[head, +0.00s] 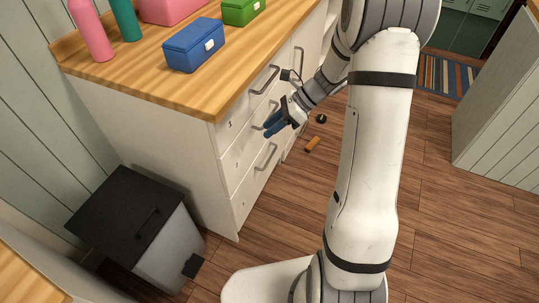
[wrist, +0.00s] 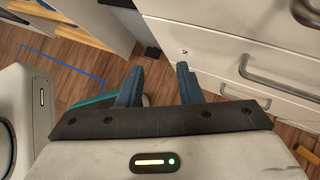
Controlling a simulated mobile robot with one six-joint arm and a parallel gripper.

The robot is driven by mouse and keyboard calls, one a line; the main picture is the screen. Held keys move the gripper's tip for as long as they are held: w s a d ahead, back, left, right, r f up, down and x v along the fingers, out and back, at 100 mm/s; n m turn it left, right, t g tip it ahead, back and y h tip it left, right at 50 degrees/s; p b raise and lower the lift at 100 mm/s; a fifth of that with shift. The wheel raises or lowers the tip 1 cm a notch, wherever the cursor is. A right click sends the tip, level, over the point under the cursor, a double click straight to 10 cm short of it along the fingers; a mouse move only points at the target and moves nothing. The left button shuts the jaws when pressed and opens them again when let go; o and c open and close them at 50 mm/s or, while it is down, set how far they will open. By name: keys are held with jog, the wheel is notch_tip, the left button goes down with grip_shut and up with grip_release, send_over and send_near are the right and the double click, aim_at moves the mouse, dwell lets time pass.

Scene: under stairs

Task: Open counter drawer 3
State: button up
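Counter drawer 3 (head: 246,190) is the lowest of three white drawers at the counter's end and looks closed. Its grey bar handle (head: 266,157) shows clear of my gripper in the head view. My gripper (head: 272,127) is in front of the drawer stack, above that handle and close to the middle drawer's handle. In the wrist view my gripper's two blue fingers (wrist: 158,75) are apart with nothing between them. The drawer front marked 2 (wrist: 210,58) and its handle (wrist: 280,80) lie to the right of the fingers.
A dark-lidded bin (head: 128,215) stands left of the counter. An orange cylinder (head: 312,144) and a small black round object (head: 321,118) lie on the floor near the drawers. A blue box (head: 194,46) sits on the countertop.

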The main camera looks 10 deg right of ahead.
jog(key=w+d+f+m+t+y+b, duration=0.1)
jog(key=w+d+f+m+t+b, duration=0.25)
jog(key=f+m, duration=0.6)
jog(key=w+d+f+m+t+y+b, duration=0.1)
jog(key=w+d+f+m+t+b, duration=0.3)
jog(key=f, duration=1)
jog(key=w+d+f+m+t+y+b, duration=0.1)
jog(key=w+d+f+m+t, duration=0.3)
jog(key=f+m, duration=0.65)
jog(key=w+a+f+n+g+b, duration=0.1)
jog(key=w+a+f+g, duration=0.1)
jog(key=w+a, duration=0.3)
jog(key=a+f, duration=0.1)
jog(key=a, duration=0.1)
jog(key=shift+a+n, duration=0.3)
jog(key=shift+s, duration=0.1)
grip_shut()
